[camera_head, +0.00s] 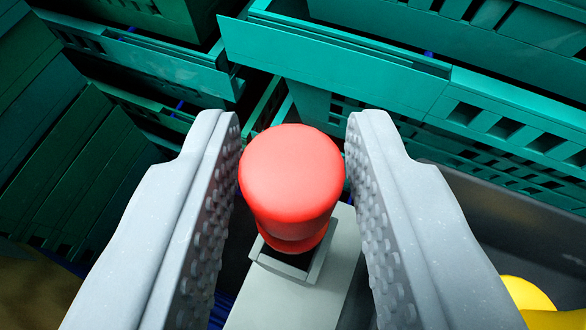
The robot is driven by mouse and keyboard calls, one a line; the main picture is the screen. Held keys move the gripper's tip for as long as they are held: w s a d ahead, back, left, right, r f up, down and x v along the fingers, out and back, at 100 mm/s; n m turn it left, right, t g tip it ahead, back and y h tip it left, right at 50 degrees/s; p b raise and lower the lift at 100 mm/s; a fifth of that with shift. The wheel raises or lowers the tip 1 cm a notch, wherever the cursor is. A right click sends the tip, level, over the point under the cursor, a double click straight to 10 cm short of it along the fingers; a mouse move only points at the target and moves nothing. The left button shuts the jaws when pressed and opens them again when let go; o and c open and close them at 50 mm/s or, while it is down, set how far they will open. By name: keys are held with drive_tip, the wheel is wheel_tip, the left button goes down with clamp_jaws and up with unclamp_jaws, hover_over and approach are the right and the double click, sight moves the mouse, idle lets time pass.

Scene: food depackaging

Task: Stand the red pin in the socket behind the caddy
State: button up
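The red pin (291,185) stands upright between the two fingers of my gripper (292,135). It has a broad rounded head and a narrower lower part. Its lower end is over or in a dark square socket (288,272) with a grey rim, on top of a light grey block (285,310). The head hides how deep the pin sits. My gripper is open, with a narrow dark gap on each side of the pin. I cannot tell which thing here is the caddy.
Teal slatted crates (350,65) stand close beyond the fingertips, and darker green crates (60,150) lie to the left. A yellow rounded object (528,298) is at the lower right, beside a dark grey surface (480,215).

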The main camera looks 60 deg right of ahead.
drive_tip(key=shift+o, duration=0.9)
drive_tip(key=shift+r, duration=0.15)
drive_tip(key=p+v, duration=0.1)
drive_tip(key=v, duration=1.1)
